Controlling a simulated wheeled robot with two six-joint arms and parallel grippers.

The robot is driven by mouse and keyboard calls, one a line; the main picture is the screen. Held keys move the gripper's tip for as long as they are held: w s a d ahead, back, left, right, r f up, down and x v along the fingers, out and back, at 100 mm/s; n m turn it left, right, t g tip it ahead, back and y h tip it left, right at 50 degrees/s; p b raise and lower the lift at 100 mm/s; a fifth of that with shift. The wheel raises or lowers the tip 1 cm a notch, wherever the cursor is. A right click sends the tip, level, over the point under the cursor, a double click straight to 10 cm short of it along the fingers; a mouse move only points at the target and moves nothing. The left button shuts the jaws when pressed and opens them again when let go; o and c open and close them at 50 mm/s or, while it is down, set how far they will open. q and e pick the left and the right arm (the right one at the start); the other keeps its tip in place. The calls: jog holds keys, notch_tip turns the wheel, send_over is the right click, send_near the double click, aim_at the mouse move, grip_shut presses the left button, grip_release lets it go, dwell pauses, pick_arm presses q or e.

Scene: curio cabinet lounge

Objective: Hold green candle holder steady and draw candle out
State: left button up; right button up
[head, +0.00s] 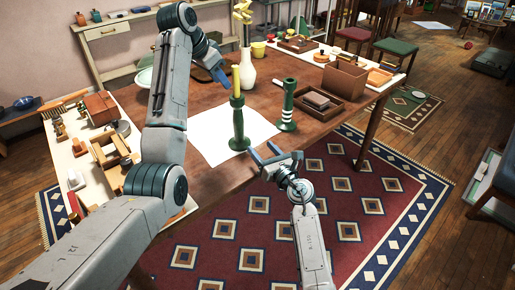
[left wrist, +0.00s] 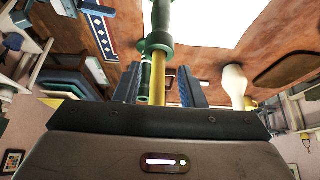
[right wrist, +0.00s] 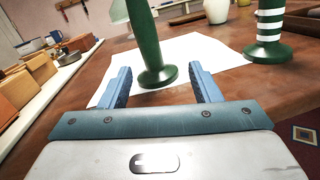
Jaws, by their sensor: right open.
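The green candle holder (head: 239,128) stands upright on a white sheet (head: 212,140) on the table. A yellow candle (head: 237,82) stands in its top. My left gripper (head: 224,79) is beside the candle at its height; in the left wrist view the candle (left wrist: 158,92) lies between the open fingers with gaps on both sides. My right gripper (head: 277,154) is open and low at the table's front edge, short of the holder. In the right wrist view the holder's stem and base (right wrist: 152,55) show beyond and between the fingertips; its top is out of frame.
A green holder with white bands (head: 287,106) stands close to the right of the candle holder. A white vase (head: 248,70) stands behind. A wooden tray (head: 318,103) and box (head: 344,79) lie further right. A side bench (head: 84,160) with wooden items is at left.

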aim_at(242, 133)
jog(key=shift+w+a+r+n+g+y, duration=0.1)
jog(key=shift+w+a+n+g+y, duration=0.1)
jog(key=shift+a+n, duration=0.3)
jog(key=shift+w+a+r+n+g+y, duration=0.1)
jog(key=shift+w+a+n+g, duration=0.1)
jog(key=shift+a+n, duration=0.3)
jog(key=shift+w, duration=0.15)
jog(key=x, duration=1)
jog(key=shift+w+a+f, duration=0.1)
jog(key=shift+w+a, duration=0.05)
grip_shut()
